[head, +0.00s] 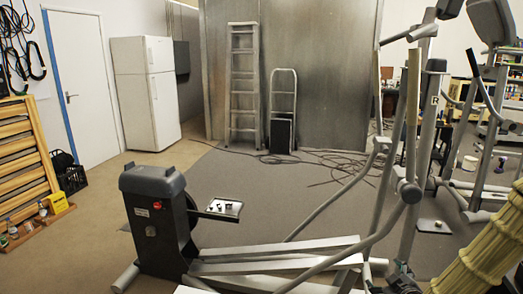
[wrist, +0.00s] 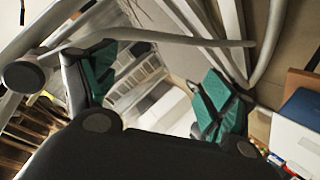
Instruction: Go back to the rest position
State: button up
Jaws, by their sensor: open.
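My gripper (wrist: 160,70) shows in the wrist view with its two teal-padded fingers spread apart. I see nothing held between them. Past the fingers are grey metal bars and a white surface. In the head view I cannot clearly make out my gripper; a small dark shape low at the right may be part of it.
A grey elliptical machine (head: 155,205) fills the foreground, its long bars reaching right. A yellowish rolled bundle (head: 480,250) stands at bottom right. A blue and white box (wrist: 303,120) is at the wrist view's right. Carpet (head: 260,190) behind the machine is mostly clear.

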jog(key=s+a+f+m+g+y, duration=0.1)
jog(key=s+a+f+g, duration=0.15)
jog(key=s+f, duration=0.2)
jog(key=s+a+f+m+g, duration=0.1)
jog(key=s+a+f, duration=0.3)
jog(key=f, duration=0.2)
jog(key=s+a+f+m+g, duration=0.1)
jog(key=s+a+f+g, duration=0.2)
jog(key=s, duration=0.7)
jog(key=s+a+f+m+g+p, duration=0.1)
jog(key=s+a+f+m+g, duration=0.1)
jog(key=s+f, duration=0.5)
jog(key=s+a+f+m+g+p, duration=0.1)
jog(key=s+a+f+g, duration=0.3)
jog(key=s, duration=0.9)
jog(key=shift+f+m, duration=0.5)
jog(key=shift+f, duration=0.15)
jog(key=shift+w, duration=0.1)
